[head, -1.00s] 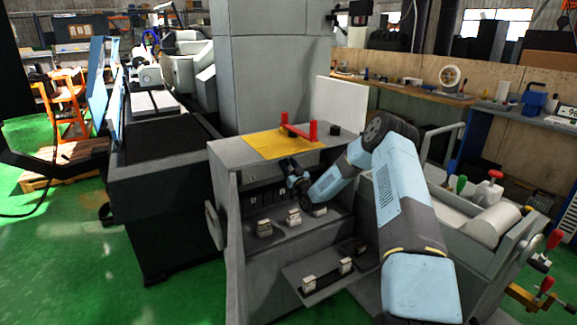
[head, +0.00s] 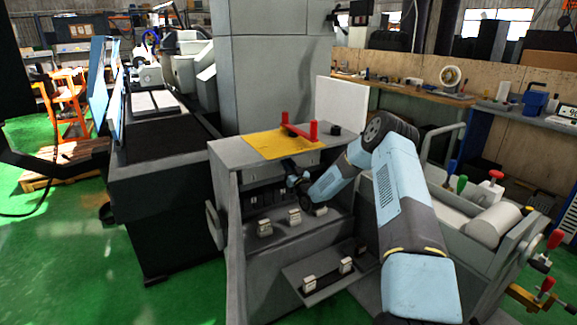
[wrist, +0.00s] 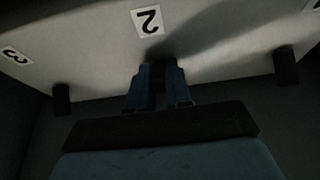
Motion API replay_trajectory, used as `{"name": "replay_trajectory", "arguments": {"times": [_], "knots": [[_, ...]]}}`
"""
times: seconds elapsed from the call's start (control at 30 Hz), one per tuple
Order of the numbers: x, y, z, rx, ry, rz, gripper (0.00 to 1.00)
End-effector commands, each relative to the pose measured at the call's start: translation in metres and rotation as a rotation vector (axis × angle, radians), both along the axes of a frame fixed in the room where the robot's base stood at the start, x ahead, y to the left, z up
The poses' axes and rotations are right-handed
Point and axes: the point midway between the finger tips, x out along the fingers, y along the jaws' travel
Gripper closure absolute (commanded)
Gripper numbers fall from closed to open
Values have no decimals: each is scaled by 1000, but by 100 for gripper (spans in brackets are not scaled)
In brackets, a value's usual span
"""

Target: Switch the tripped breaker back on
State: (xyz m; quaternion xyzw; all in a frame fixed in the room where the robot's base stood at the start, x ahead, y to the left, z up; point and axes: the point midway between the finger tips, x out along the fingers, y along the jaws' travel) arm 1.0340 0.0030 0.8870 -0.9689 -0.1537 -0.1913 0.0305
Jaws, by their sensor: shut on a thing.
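The breaker row (head: 262,197) sits inside the open front of the grey cabinet, small and dark in the head view. In the wrist view a pale panel carries upside-down number labels, with label 2 (wrist: 148,21) in the middle and label 3 (wrist: 15,56) at left. Black breaker levers stick out at left (wrist: 61,99) and right (wrist: 286,66). My gripper (wrist: 158,72) is at the panel below label 2, its fingers close together on the middle lever, which they hide. The head view shows my gripper (head: 293,173) inside the cabinet opening. I cannot tell which way the middle lever points.
The cabinet top (head: 228,152) bears a yellow sheet (head: 262,146) and a red-handled piece (head: 300,132), above my gripper. A dark machine bed (head: 160,150) stands at left.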

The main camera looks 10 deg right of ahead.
Motion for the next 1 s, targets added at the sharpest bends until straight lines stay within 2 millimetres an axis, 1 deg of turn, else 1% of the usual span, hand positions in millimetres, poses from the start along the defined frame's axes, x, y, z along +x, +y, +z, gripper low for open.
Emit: {"name": "replay_trajectory", "arguments": {"times": [0.17, 0.8, 1.0], "knots": [[0, 0, 5, -19, 46, 2, 100], [-1, -1, 23, -140, 422, 0, 100], [-1, -1, 25, -153, 465, -2, 100]]}}
